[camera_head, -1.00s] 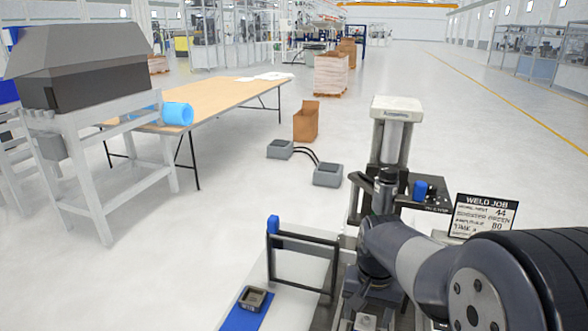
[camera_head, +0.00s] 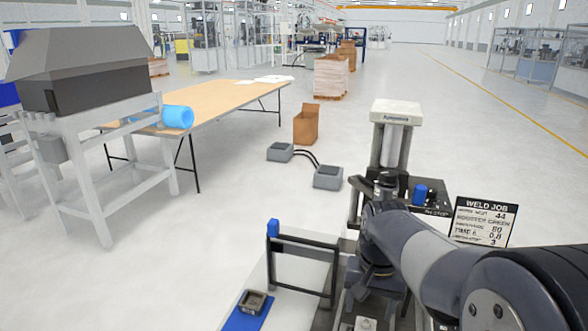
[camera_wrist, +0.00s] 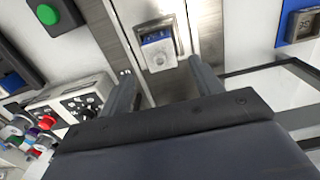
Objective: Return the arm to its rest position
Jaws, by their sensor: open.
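My gripper (camera_wrist: 165,82) shows in the wrist view with its two grey fingers spread apart and nothing between them. Beyond the fingertips is a metal plate holding a small block-like part (camera_wrist: 158,54) with a blue patch. My arm (camera_head: 425,245) reaches in from the lower right of the head view, bent over the workstation. In the head view my fingers are hidden behind the arm.
A welding press (camera_head: 392,125) stands beyond the arm, with a WELD JOB sign (camera_head: 484,220) to its right. A dark frame (camera_head: 302,262) and a blue mat (camera_head: 240,318) with a small grey part (camera_head: 252,302) lie left. A wooden table (camera_head: 215,98) stands farther left.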

